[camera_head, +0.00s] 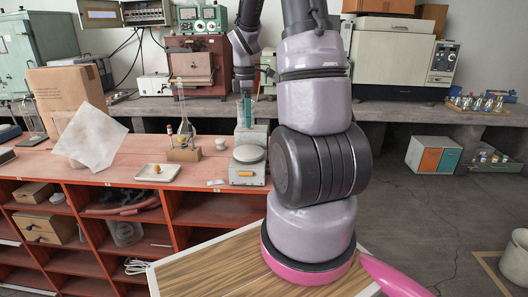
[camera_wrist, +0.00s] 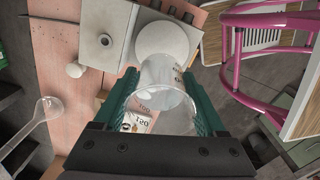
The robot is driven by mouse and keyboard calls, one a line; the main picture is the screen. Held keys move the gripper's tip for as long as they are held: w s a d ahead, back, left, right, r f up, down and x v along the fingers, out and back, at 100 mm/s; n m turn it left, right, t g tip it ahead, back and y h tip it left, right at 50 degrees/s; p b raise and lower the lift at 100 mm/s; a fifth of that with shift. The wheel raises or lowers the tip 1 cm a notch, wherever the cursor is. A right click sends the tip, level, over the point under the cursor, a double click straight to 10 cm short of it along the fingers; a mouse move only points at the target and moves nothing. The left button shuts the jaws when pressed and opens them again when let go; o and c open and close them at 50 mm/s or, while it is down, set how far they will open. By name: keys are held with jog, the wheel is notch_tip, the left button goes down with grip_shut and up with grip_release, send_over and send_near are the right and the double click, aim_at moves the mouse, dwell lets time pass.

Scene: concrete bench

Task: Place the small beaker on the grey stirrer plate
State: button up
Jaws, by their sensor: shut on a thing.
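The small beaker (camera_wrist: 160,100) is clear glass with printed markings. My gripper (camera_wrist: 160,74) is shut on it, with one green finger on each side. In the head view my gripper (camera_head: 244,112) points down above the bench, and the beaker is hard to make out there. The grey stirrer plate (camera_head: 249,154) is a round disc on a pale box-shaped unit in front of and below my gripper. In the wrist view a pale round disc (camera_wrist: 163,41) lies just beyond the beaker's far end. I cannot tell whether they touch.
On the red bench (camera_head: 215,173), a wooden stand with glassware (camera_head: 184,150) and a white tray (camera_head: 158,173) with a small yellow object stand left of the stirrer. A cardboard box (camera_head: 66,98) is farther left. Open shelves lie below.

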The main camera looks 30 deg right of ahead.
send_over(249, 151)
notch_tip(249, 151, down, 6)
jog(key=shift+d+r, duration=0.1)
jog(key=shift+d, duration=0.05)
jog(key=shift+f, duration=1.9)
jog(key=shift+f, duration=0.1)
jog(key=o, duration=1.5)
notch_tip(249, 151, up, 12)
jog(key=shift+s+r, duration=0.1)
jog(key=shift+r, duration=0.05)
jog(key=s+a+r+m+t, duration=0.2)
jog(key=s+a+r+m, duration=0.2)
jog(key=s+r+m, duration=0.2)
jog(key=s+a+r+m+t+y, duration=0.1)
jog(key=s+a+r+m+t, duration=0.1)
jog(key=s+a+r+m, duration=0.3)
jog(key=s+a+r+m+t+y, duration=0.1)
jog(key=s+a+r+m+t, duration=0.2)
jog(key=s+a+r+m, duration=0.2)
jog(key=shift+s+r+m, duration=0.6)
jog(key=shift+s, duration=0.25)
jog(key=shift+s+r+m, duration=0.55)
jog(key=shift+s+m, duration=0.05)
jog(key=shift+s, duration=0.25)
